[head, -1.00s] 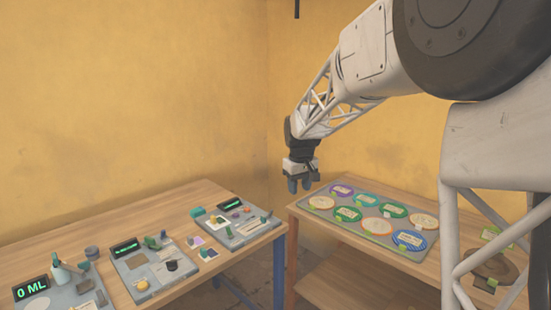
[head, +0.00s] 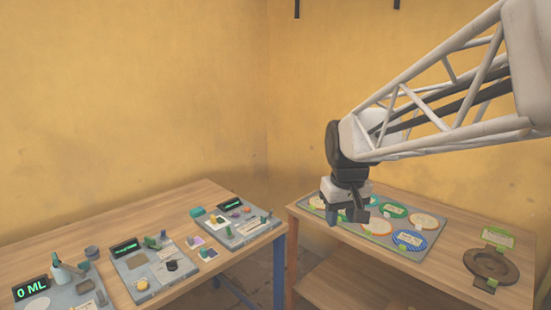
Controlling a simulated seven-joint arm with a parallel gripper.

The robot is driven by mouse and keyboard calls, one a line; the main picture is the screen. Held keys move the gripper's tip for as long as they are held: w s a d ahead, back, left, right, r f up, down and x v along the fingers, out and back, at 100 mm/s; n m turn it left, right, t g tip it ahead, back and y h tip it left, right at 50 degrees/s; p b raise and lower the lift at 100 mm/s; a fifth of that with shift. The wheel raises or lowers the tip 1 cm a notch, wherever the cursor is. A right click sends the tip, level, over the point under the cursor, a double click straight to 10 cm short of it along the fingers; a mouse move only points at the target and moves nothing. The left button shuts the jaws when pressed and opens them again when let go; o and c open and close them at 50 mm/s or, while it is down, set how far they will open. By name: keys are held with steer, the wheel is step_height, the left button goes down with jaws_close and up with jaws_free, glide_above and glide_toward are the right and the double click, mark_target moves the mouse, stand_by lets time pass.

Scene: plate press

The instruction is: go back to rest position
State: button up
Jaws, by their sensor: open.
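My gripper (head: 345,217) hangs from the arm, fingers pointing down, in front of the tray on the right table. It is open, and I see nothing between its fingers. The grey tray (head: 376,238) holds several round coloured plates with labels, including a blue one (head: 408,243), a green one (head: 393,211) and a cream one (head: 428,222). The gripper and wrist hide the left part of the tray. A dark brown round press base (head: 487,265) with green-edged labels sits to the right of the tray.
The left table (head: 178,200) carries several grey stations with small parts, one with a "0 ML" display (head: 32,288). A gap separates it from the right table (head: 455,291). Yellow walls (head: 130,90) stand close behind both tables.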

steer(key=s+d+f+m, duration=0.1)
steer(key=s+d+f, duration=0.1)
steer(key=s, duration=0.9)
steer(key=s+d+f+m, duration=0.1)
steer(key=s+f, duration=0.3)
steer(key=s, duration=0.8)
steer(key=shift+s+d+m+t, duration=0.25)
steer(key=shift+d+m+t, duration=0.15)
steer(key=shift+m, duration=0.1)
stand_by(2.8)
